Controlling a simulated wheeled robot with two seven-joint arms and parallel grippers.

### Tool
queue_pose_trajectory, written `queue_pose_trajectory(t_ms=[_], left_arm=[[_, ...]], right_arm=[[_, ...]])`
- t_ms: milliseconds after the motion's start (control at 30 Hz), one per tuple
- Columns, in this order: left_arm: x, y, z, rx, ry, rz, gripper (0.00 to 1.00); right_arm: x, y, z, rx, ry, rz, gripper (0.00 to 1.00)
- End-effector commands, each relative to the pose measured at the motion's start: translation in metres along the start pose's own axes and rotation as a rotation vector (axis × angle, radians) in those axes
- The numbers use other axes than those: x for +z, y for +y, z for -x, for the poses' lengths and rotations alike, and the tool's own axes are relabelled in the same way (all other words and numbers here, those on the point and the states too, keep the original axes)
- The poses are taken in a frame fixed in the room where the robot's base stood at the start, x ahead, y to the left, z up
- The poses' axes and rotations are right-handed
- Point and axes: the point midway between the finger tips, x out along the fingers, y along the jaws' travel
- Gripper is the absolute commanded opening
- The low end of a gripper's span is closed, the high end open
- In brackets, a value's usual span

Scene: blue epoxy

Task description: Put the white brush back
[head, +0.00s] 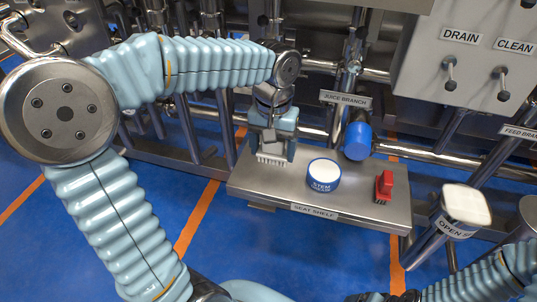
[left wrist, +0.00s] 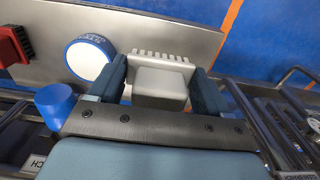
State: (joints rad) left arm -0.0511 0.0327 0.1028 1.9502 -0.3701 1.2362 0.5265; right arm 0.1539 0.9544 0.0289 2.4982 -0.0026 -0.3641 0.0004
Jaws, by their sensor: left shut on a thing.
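My left gripper (head: 274,147) is shut on the white brush (head: 272,158) at the left end of the seat shelf (head: 240,187). The brush has its bristles down, at or just above the shelf top; I cannot tell whether they touch. In the left wrist view the brush (left wrist: 160,80) sits between the two dark fingers, with its comb-like bristles showing beyond its block. My right gripper is not in view; only part of my right arm shows at the lower right of the head view.
A blue-and-white stem tin (head: 323,174) stands mid-shelf, right of the brush. A red brush (head: 384,186) stands at the shelf's right end. A blue cylinder (head: 357,140) on the juice branch is behind. A white-topped post (head: 466,205) stands right of the shelf.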

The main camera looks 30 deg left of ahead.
Motion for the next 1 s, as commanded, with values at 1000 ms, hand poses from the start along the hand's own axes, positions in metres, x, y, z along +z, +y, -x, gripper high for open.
queue_pose_trajectory(t_ms=[1000], left_arm=[[-0.058, -0.031, -0.098, 0.000, 0.001, -0.001, 0.54]], right_arm=[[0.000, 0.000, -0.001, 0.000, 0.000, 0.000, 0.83]])
